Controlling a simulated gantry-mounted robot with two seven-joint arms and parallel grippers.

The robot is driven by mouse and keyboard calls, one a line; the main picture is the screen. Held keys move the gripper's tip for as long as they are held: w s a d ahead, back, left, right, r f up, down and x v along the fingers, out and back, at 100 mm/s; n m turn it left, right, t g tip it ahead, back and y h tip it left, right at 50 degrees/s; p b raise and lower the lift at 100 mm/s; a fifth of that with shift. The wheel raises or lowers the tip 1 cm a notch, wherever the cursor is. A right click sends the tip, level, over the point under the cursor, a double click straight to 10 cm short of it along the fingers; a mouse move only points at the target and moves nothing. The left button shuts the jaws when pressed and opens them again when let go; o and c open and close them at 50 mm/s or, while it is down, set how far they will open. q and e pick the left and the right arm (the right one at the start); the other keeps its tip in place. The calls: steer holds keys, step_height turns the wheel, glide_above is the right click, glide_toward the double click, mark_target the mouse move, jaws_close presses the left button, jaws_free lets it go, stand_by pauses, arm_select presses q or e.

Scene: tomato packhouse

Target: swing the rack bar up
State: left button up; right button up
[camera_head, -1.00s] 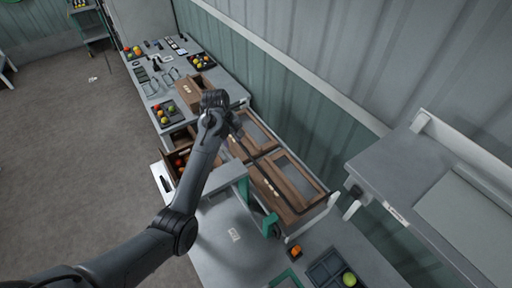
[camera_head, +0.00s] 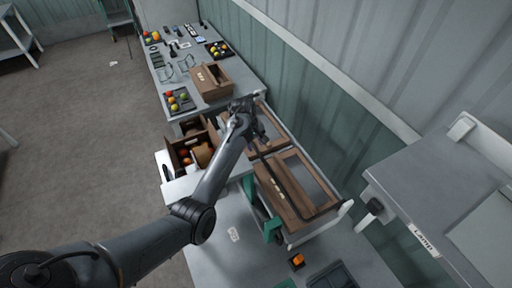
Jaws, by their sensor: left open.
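The rack (camera_head: 346,208) stands at the middle right against the wall and holds brown wooden crates (camera_head: 292,192). A thin dark bar (camera_head: 292,188) lies low across the crate tops, bent at its ends. My left gripper (camera_head: 260,137) is open above the rack's far part, close to the bar's far end. I cannot tell whether its fingers touch the bar. My forearm and wrist hide part of the rack's left side. My right gripper is not in view.
A wooden box with tomatoes (camera_head: 187,153) sits left of my forearm. A long grey table (camera_head: 155,62) behind holds a wooden crate (camera_head: 211,82) and trays of tomatoes. A grey shelf (camera_head: 425,190) juts in at the right.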

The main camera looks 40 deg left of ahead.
mark_target(257, 150)
arm_select(q)
steer(key=shift+w+d+f, duration=0.1)
steer(key=shift+w+f, duration=0.1)
steer(key=shift+f, duration=0.65)
steer(key=shift+w+d+f, duration=0.1)
steer(key=shift+w+f, duration=0.05)
steer(key=shift+f, duration=0.65)
steer(key=shift+a, duration=0.1)
jaws_close()
